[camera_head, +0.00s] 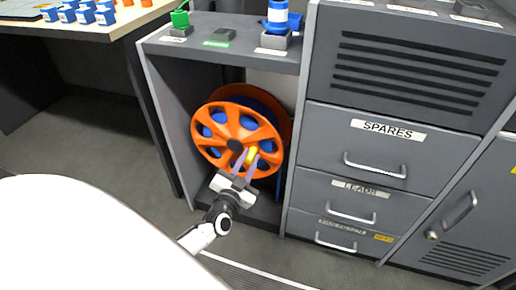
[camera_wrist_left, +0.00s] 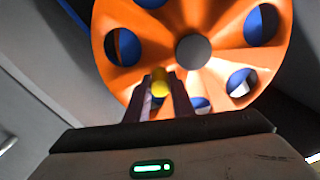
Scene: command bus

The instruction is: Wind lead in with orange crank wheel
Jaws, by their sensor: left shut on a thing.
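The orange crank wheel (camera_head: 222,118) is the front flange of a reel in the open bay of the grey cabinet. Blue lead (camera_head: 218,116) shows through its holes. A yellow crank knob (camera_head: 251,155) stands out from the wheel's lower right in the head view. My left gripper (camera_head: 245,162) is shut on the knob, with one finger on each side of it. In the left wrist view the knob (camera_wrist_left: 160,82) shows between the fingertips, below and left of the wheel's grey hub (camera_wrist_left: 193,51). My right gripper is not in view.
Bay walls stand close on both sides of the reel. Grey drawers with handles, marked SPARES (camera_head: 388,130) and LEADS (camera_head: 360,188), are to the right. A shelf above holds a blue connector (camera_head: 278,17) and a green one (camera_head: 180,18). Open floor lies to the left.

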